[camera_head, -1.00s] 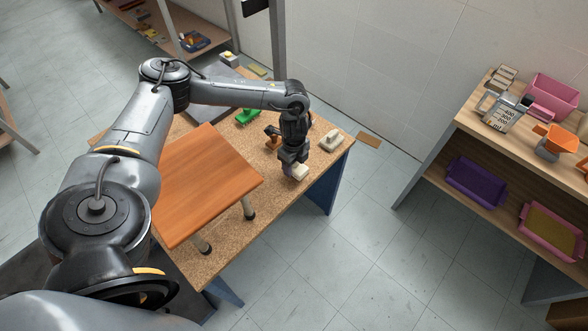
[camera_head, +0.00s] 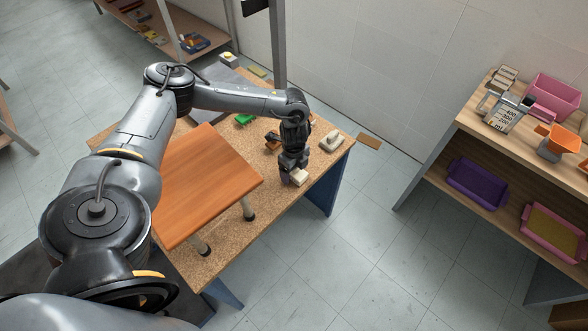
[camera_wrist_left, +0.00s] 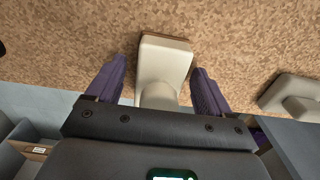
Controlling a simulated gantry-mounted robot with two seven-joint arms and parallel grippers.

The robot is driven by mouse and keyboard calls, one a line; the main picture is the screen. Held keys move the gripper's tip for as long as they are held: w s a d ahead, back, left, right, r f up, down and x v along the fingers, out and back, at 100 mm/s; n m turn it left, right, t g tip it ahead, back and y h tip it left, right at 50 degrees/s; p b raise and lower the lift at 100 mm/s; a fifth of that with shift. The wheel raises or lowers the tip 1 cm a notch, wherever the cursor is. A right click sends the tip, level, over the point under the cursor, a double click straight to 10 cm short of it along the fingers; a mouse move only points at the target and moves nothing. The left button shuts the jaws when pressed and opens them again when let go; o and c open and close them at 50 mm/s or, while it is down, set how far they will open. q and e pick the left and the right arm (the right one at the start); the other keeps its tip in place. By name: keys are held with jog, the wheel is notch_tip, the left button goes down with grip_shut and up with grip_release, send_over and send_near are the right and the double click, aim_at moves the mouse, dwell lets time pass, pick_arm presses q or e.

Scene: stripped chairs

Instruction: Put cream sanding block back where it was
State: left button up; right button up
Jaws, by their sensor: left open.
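A cream sanding block (camera_head: 299,177) with a raised grip is on the speckled workbench (camera_head: 232,263), near its right edge. In the left wrist view the cream block (camera_wrist_left: 163,72) lies between the two purple fingers, with a gap on each side. My left gripper (camera_head: 294,175) is open around it, pointing down; it also shows in the left wrist view (camera_wrist_left: 158,85). A second pale block (camera_head: 331,141) of like shape stands farther back on the bench and shows at the right of the wrist view (camera_wrist_left: 295,97). My right gripper is not in view.
An orange-brown stool or chair seat (camera_head: 208,186) with short legs stands on the bench left of my gripper. An orange tool (camera_head: 272,141) and a green tool (camera_head: 243,118) lie behind. A shelf with bins (camera_head: 477,185) stands apart at the right.

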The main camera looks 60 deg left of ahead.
pick_arm(q)
notch_tip(320, 180, up, 11)
jog(key=p, duration=0.3)
jog(key=shift+r, duration=0.7)
